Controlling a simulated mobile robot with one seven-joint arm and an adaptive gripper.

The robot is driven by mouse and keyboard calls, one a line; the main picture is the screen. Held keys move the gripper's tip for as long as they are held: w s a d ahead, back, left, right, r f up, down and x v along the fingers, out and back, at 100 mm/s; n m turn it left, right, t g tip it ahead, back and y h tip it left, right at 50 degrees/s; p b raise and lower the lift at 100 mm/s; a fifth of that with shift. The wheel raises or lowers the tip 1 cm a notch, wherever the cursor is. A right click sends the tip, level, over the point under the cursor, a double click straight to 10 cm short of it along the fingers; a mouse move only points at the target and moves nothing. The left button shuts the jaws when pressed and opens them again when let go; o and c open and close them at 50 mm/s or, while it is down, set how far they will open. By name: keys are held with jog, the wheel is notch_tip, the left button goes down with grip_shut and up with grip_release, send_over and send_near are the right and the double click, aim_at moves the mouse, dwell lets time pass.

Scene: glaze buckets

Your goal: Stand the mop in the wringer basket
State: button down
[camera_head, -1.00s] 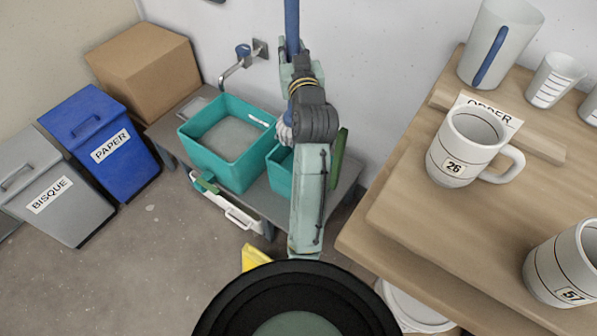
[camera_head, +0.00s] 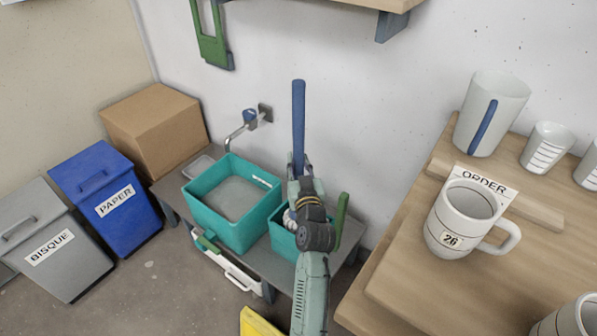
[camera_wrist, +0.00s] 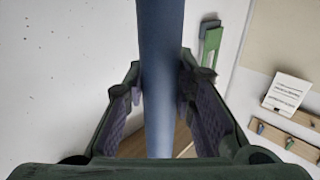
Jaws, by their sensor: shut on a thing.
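The mop's blue handle (camera_head: 298,120) stands upright in the head view. My gripper (camera_head: 299,188) is shut on it, and the wrist view shows the handle (camera_wrist: 160,60) between the two fingers (camera_wrist: 160,95). White mop strands (camera_head: 289,218) show just left of my wrist, at the rim of the smaller teal bucket (camera_head: 283,241). A green lever (camera_head: 341,216) stands at that bucket's right side. My arm covers much of the bucket, so the basket and the strands' depth in it cannot be told.
A larger teal tub (camera_head: 222,225) stands left of the bucket on a grey bench (camera_head: 262,272), below a wall tap (camera_head: 249,117). A wooden table (camera_head: 400,270) with mugs is at the right. A yellow object (camera_head: 259,322) is on the floor in front.

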aim_at(299, 172)
jog(key=shift+f, duration=1.5)
jog(key=shift+f, duration=0.15)
jog(key=c, duration=1.3)
grip_release()
jog(key=shift+c, duration=0.2)
